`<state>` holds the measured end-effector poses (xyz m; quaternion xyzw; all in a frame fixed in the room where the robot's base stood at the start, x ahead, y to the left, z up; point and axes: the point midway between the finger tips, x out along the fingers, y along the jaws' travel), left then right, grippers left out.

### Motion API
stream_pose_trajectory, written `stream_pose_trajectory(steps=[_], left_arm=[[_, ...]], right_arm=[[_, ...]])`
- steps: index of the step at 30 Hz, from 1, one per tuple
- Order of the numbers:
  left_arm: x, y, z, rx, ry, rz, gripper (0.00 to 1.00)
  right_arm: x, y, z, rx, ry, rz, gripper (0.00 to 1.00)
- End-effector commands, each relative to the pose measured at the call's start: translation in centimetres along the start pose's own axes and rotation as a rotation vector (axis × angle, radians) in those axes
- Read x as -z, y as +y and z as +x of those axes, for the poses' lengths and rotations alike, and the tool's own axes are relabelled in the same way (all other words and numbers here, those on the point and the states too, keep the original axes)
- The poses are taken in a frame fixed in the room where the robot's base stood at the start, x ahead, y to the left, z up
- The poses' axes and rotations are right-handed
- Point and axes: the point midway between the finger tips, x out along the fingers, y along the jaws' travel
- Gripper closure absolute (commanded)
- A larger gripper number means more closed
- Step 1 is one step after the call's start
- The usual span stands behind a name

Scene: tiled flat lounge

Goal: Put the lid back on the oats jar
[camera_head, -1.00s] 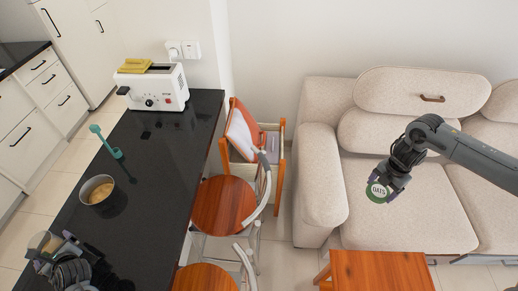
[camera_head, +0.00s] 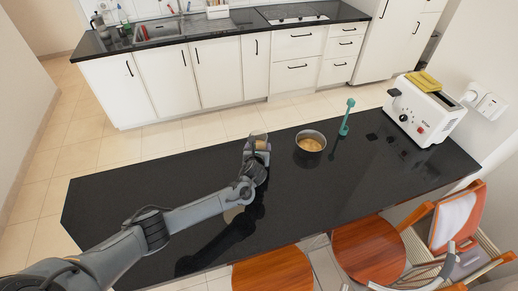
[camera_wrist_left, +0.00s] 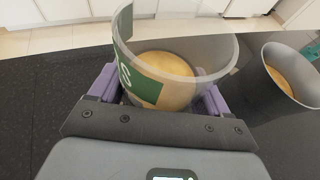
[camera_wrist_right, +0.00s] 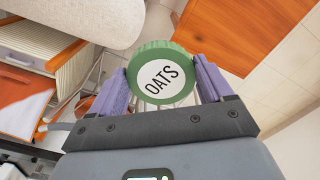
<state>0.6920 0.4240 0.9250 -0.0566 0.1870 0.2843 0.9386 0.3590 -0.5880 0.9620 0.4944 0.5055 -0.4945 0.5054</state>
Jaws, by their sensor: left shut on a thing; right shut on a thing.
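The oats jar (camera_wrist_left: 185,85) is a clear open container with a green label and tan oats inside. My left gripper (camera_head: 258,150) is shut on it at the black counter; the jar also shows small in the head view (camera_head: 261,146). The jar has no lid on it. My right gripper (camera_wrist_right: 165,90) is shut on the round green lid (camera_wrist_right: 178,48), whose white face reads OATS. In the right wrist view the lid is held in the air above the floor, near wooden furniture. My right arm is out of the head view.
A grey pot (camera_head: 310,146) with tan contents stands on the black counter (camera_head: 120,195), right of the jar. A teal utensil (camera_head: 346,117) stands beyond it. A white toaster (camera_head: 425,108) is at the counter's right end. Orange stools (camera_head: 368,248) line the near side. The counter's left part is clear.

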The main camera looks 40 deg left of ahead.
Motion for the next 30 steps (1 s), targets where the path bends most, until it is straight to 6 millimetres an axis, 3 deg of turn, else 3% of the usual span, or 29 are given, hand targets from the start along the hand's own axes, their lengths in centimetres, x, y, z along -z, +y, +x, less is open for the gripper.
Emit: stream_pose_trajectory(steps=[11, 23, 30], left_arm=[[-1.1, 0.0, -0.4, 0.001, -0.003, -0.002, 0.65], [-4.1, 0.0, -1.6, 0.001, -0.004, -0.001, 0.65], [-4.8, -2.1, -3.2, 0.002, -0.003, -0.002, 0.65]], right_arm=[[0.0, 0.0, -0.3, 0.0, 0.0, 0.0, 0.49], [0.0, 0.0, -0.9, 0.0, 0.0, 0.0, 0.49], [0.0, 0.0, -1.0, 0.0, 0.0, 0.0, 0.49]])
